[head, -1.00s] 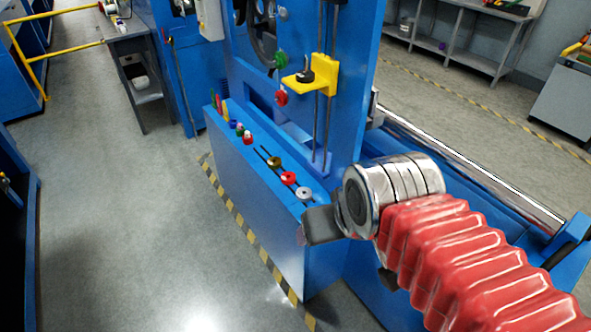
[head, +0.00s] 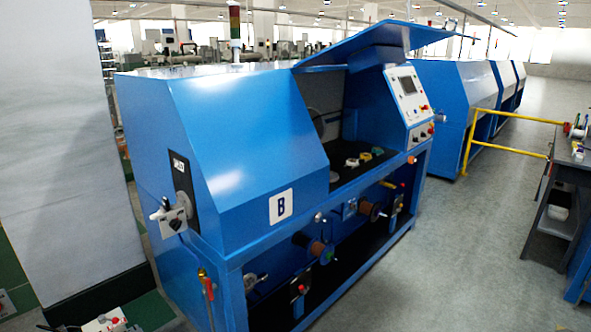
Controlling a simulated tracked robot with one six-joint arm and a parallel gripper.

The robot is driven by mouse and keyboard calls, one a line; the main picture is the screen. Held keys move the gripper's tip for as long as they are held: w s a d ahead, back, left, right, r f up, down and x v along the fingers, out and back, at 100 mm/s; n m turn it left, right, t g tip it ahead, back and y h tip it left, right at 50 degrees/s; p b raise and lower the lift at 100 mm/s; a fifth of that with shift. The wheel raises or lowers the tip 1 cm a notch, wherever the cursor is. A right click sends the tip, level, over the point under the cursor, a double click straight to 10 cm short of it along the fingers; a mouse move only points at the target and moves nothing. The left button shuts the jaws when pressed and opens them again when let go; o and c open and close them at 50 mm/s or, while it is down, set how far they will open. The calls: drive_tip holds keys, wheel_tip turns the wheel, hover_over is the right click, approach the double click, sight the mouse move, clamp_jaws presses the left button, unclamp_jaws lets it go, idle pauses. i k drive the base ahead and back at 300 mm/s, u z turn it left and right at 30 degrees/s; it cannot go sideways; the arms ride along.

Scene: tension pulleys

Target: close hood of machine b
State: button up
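Machine B (head: 235,165) is a large blue cabinet in the middle of the head view, with a white "B" plate (head: 281,206) on its front. Its hood (head: 375,42) is a blue panel raised at the top, tilted up over the opening. Below the hood the dark interior (head: 350,165) shows, with a few small light and yellow parts inside. A control panel (head: 408,90) with a screen and buttons is right of the opening. My gripper is not in view.
Grey floor (head: 460,240) is clear in front of machine B. A yellow railing (head: 510,117) and a dark workbench (head: 560,210) stand at the right. More blue machines (head: 455,90) line up behind. A pale wall or pillar (head: 55,170) is at the left.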

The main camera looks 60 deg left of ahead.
sight(389, 39)
drive_tip(key=u, duration=1.1)
drive_tip(key=i, duration=1.15)
drive_tip(key=z, duration=0.05)
